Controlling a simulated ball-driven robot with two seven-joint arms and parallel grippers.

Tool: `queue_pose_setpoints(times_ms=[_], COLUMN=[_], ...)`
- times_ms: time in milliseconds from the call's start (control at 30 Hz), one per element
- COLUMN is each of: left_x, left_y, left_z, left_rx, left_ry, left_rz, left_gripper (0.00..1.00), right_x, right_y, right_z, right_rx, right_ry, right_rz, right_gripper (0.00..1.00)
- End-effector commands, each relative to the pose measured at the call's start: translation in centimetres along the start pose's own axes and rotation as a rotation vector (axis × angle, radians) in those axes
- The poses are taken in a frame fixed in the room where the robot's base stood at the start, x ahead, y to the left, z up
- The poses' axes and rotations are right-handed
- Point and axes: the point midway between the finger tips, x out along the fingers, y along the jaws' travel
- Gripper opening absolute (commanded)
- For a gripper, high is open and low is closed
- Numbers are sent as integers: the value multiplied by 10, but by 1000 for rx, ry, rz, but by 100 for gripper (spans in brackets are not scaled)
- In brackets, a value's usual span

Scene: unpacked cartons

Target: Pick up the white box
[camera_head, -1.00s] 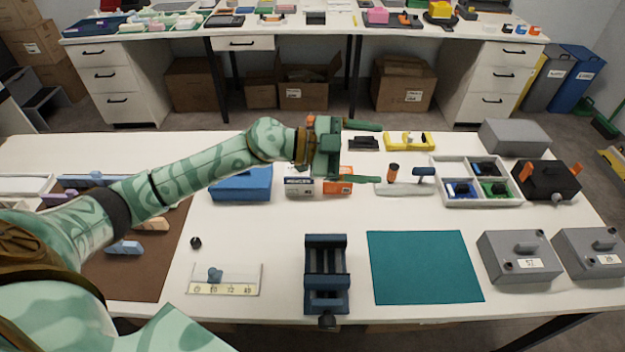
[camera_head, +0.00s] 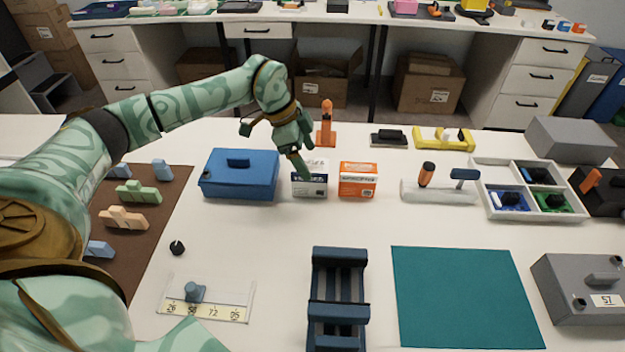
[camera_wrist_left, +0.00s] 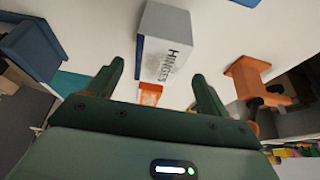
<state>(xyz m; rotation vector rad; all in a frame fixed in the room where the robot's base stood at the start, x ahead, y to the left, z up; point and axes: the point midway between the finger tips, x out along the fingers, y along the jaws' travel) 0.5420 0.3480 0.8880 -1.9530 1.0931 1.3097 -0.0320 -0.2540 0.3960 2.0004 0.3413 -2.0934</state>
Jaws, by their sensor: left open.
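The white box (camera_head: 318,186) stands upright on the table, with a dark blue lower band, between the blue toolbox and the orange box. My left gripper (camera_head: 274,152) is above and behind it, tilted downward. Its jaws are open and empty. One finger overlaps the box's upper left in the head view, hiding part of it. In the left wrist view the white box (camera_wrist_left: 168,42), lettered "HINGES", lies just beyond the two open fingertips (camera_wrist_left: 158,72), between their lines. I cannot tell whether a finger touches it. My right gripper is not in view.
The orange-and-white box (camera_head: 358,180) stands close on the white box's right. The blue toolbox (camera_head: 240,177) is on its left, and an orange stand (camera_head: 326,127) behind it. A dark blue vise-like holder (camera_head: 337,298) and teal mat (camera_head: 462,298) lie in front. Bare table lies directly before the boxes.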

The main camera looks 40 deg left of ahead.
Motion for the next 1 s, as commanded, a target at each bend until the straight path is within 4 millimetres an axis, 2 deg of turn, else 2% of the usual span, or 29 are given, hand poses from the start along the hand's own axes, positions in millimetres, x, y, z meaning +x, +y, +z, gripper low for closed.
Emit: queue_pose_setpoints(times_ms=[167,467,700,800,900,1000], left_x=[12,58,58,58,58,58], left_y=[0,2,2,2,2,2], left_z=[0,6,4,4,4,4], left_rx=[1,1,2,2,2,2], left_ry=[1,0,2,2,2,2], left_rz=[1,3,-1,-1,-1,-1], left_gripper=[80,80,80,52,29,29], right_x=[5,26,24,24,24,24], right_y=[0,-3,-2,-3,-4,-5], right_z=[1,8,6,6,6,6], right_rx=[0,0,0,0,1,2], right_ry=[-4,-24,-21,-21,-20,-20], right_rz=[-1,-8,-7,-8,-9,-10], right_gripper=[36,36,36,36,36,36])
